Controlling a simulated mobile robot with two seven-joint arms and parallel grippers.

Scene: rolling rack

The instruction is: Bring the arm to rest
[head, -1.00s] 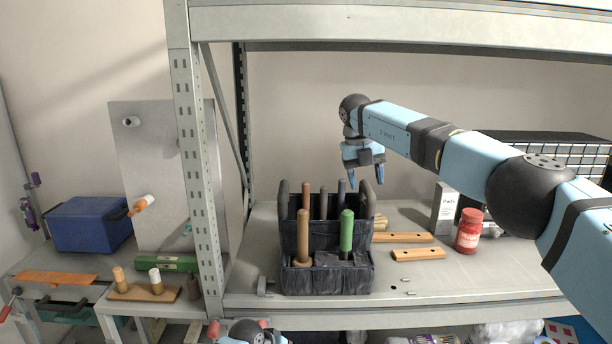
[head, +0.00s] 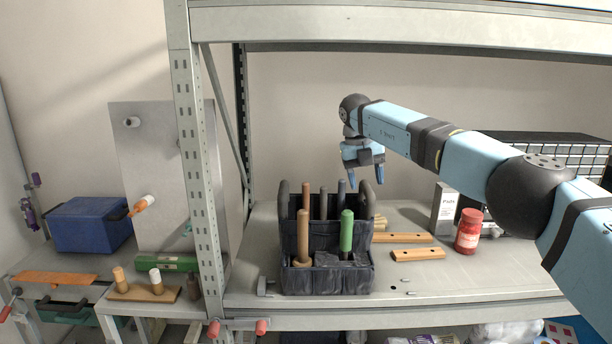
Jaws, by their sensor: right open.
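My right arm reaches in from the right, and its gripper (head: 366,180) hangs fingers-down above the shelf. Its two blue fingers are apart with nothing between them. It is above and slightly right of the dark tool caddy (head: 328,279), apart from it. The caddy stands upright on the shelf and holds several handled tools, among them one with a green handle (head: 347,232) and one with a wooden handle (head: 303,236). My left gripper is out of view.
The rack's upright (head: 198,170) stands left of the caddy, and an upper beam (head: 400,24) crosses above. A red jar (head: 468,232), a grey box (head: 445,208) and wooden bars (head: 418,254) lie to the right. A blue box (head: 90,224) is at left.

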